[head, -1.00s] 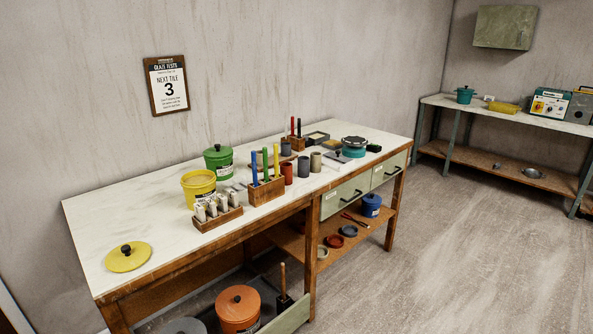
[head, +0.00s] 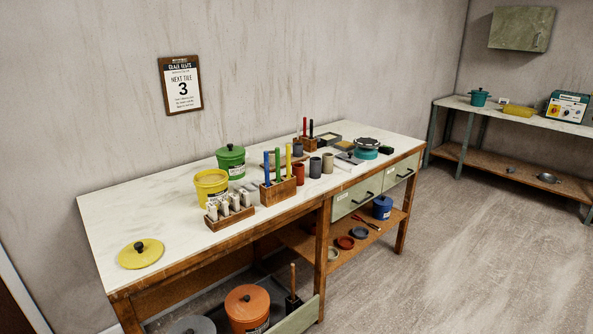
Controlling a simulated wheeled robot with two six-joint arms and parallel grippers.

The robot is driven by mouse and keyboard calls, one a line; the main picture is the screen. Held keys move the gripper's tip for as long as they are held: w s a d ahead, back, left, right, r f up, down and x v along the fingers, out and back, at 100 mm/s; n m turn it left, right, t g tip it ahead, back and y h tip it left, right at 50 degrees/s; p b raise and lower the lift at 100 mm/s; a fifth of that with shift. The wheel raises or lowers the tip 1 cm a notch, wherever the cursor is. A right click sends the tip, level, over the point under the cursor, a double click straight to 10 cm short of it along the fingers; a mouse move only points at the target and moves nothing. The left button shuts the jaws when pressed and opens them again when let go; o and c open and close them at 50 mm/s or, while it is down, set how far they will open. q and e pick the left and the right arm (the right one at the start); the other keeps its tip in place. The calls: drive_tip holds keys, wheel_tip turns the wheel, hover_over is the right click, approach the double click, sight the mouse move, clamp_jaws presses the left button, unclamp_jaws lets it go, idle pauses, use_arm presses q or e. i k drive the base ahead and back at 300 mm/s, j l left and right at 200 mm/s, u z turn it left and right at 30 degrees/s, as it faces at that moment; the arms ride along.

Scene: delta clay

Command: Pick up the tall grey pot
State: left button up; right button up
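Several small pots stand on the white workbench (head: 150,205). A dark grey cylindrical pot (head: 315,168) stands upright between a red-brown pot (head: 298,174) and a beige pot (head: 328,162). Another grey pot (head: 297,149) stands behind them, partly hidden. A grey round top (head: 190,325) shows low under the bench, cut off by the picture's bottom edge. I cannot tell for sure which of these is the tall grey pot. Neither of my grippers is in view.
A wooden block with blue, green and yellow sticks (head: 278,190) stands left of the pots. Yellow (head: 211,190) and green (head: 231,161) tubs are further left. A yellow lid (head: 141,254) lies near the bench's left end. Open floor (head: 440,270) lies right of the bench.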

sight(315, 162)
drive_tip(key=i+l+u, duration=0.25)
drive_tip(key=u, duration=0.2)
drive_tip(key=i+l+u, duration=0.2)
drive_tip(key=l+u, duration=0.15)
drive_tip(key=u, duration=0.15)
drive_tip(key=i+l+u, duration=0.1)
drive_tip(key=l+u, duration=0.35)
drive_tip(key=j, duration=0.05)
